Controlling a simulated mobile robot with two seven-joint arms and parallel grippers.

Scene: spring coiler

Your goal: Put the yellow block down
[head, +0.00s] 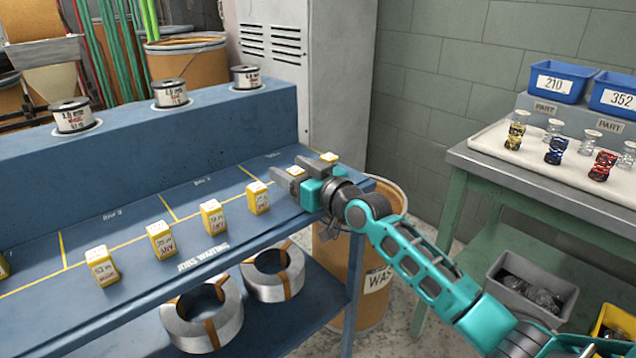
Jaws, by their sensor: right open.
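My right gripper (293,171) is open over the right end of the blue bench, its fingers pointing left. A yellow block (296,171) with a pale top shows between or just behind its fingers; most of it is hidden, and I cannot tell if a finger touches it. Another yellow block (330,158) shows just behind the gripper. More labelled yellow blocks stand upright in a row to the left, among them the nearest one to the gripper (258,198) and one further left (212,217). My left gripper is out of view.
The blue bench (130,285) has yellow lane lines and a raised back ledge with wire spools (170,93). Metal coils (202,315) lie on its lower shelf. A waste drum (340,270) stands at its right end. A side table (480,160) holds small springs and blue bins.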

